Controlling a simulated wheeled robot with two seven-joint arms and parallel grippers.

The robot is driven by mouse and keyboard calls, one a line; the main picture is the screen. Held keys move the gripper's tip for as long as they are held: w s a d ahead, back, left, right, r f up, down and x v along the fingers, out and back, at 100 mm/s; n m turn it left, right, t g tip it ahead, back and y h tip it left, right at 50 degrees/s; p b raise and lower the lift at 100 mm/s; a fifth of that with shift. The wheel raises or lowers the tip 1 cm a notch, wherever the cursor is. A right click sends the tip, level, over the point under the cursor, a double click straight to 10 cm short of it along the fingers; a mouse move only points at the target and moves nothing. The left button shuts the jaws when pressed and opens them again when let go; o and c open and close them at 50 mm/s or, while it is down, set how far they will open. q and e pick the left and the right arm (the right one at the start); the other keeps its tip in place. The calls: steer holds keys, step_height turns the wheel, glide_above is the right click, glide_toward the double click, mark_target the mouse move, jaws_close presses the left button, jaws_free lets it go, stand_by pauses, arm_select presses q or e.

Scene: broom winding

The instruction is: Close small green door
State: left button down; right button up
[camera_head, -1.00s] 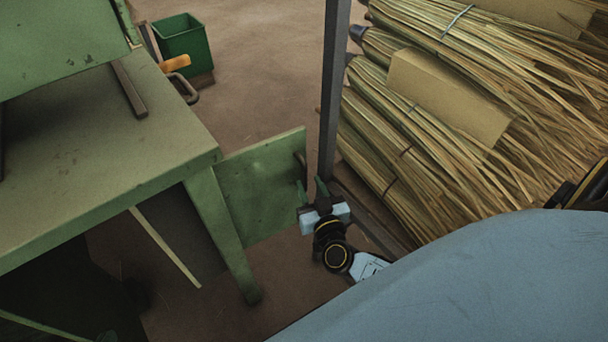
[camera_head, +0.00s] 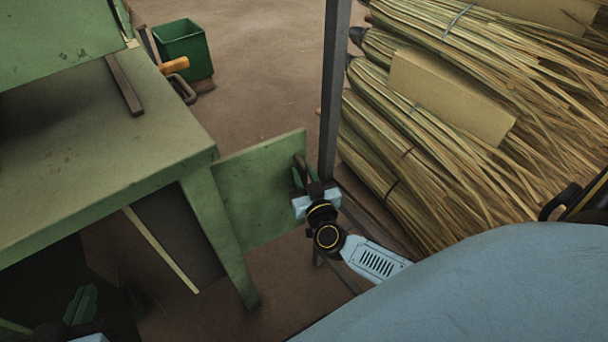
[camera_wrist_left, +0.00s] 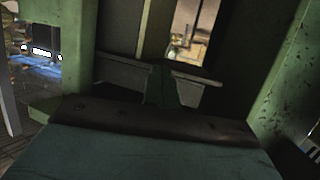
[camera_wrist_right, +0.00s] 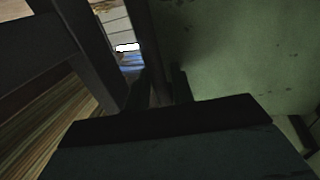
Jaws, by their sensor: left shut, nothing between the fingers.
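The small green door (camera_head: 250,185) stands open, sticking out to the right from the leg of the green bench. A dark handle shows at its right edge in the head view. My right gripper (camera_head: 307,178) is at that edge, its fingers apart around or beside the handle; I cannot tell which. In the right wrist view the door (camera_wrist_right: 240,50) fills the right side and a dark strip lies between the fingers (camera_wrist_right: 162,88). My left gripper (camera_head: 80,305) is shut and empty at the lower left; its closed fingers show in the left wrist view (camera_wrist_left: 160,85).
The green bench (camera_head: 120,165) takes up the left, with a green bin (camera_head: 183,48) behind it. A dark metal post (camera_head: 333,90) stands just beyond the door's edge. Bundles of broom straw (camera_head: 440,120) fill the right. Brown floor is clear behind the door.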

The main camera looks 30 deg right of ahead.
jaws_close()
